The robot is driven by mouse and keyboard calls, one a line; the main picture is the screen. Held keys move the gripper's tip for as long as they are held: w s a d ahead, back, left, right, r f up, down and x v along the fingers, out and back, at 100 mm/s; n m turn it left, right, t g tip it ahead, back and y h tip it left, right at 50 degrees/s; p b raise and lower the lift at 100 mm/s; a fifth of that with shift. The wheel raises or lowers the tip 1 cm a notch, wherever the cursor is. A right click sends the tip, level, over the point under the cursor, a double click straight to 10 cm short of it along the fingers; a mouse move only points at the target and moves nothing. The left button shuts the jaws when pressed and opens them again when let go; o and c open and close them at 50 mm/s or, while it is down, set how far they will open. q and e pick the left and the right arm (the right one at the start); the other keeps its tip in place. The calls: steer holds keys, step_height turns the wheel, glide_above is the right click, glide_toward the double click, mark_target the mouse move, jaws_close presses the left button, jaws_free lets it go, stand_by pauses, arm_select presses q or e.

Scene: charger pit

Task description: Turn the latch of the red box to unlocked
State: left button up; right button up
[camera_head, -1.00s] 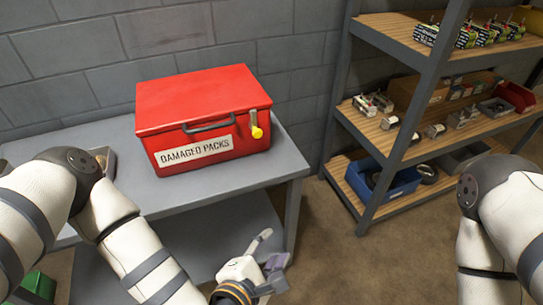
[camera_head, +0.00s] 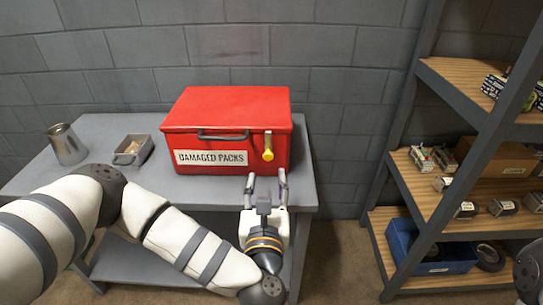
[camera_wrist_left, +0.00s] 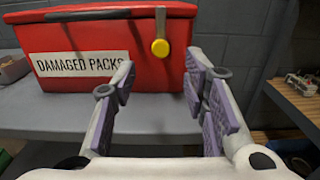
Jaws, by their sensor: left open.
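The red box (camera_head: 228,130) labelled DAMAGED PACKS stands closed on the grey table, and it also fills the upper part of the left wrist view (camera_wrist_left: 92,80). Its yellow-ended latch (camera_head: 267,147) is on the front face near the right side and hangs downward. In the left wrist view the latch's round yellow knob (camera_wrist_left: 160,48) shows beyond and between my fingers. My left gripper (camera_head: 265,181) is open and empty, in front of the box and below the latch, pointing at the box. It also shows in the left wrist view (camera_wrist_left: 162,85). My right gripper is out of view.
The grey table (camera_head: 190,193) also holds a metal jug (camera_head: 66,145) and a small tray (camera_head: 133,149) at left. A shelf unit (camera_head: 440,190) with a blue bin (camera_head: 432,250) stands at right. Floor shows between table and shelf.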

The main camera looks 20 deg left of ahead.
mark_target(268, 157)
arm_select(q)
steer(key=x, duration=0.9)
steer(key=shift+w+a, duration=0.1)
steer(key=shift+w, duration=0.3)
steer(key=shift+c, duration=0.2)
jaws_close()
